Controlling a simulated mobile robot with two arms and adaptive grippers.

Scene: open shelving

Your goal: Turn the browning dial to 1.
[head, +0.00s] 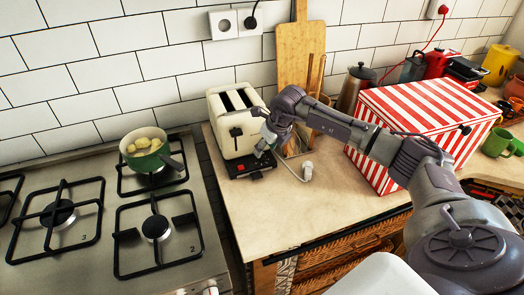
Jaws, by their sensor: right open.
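A cream two-slot toaster (238,122) stands on the counter against the tiled wall, to the right of the stove. Its dark lever is on the front face, and a dark base with a small red spot shows at its lower front. My right arm reaches in from the right, and my right gripper (264,148) is at the toaster's lower front right corner, open. I cannot tell whether it touches the toaster. The browning dial cannot be made out; the gripper may cover it. My left gripper is not in view.
A gas stove (100,235) with a green pot (147,148) is at the left. A red-and-white striped box (425,115) stands on the right under my arm. A wooden cutting board (298,60) leans on the wall behind. The counter (290,215) in front of the toaster is mostly clear.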

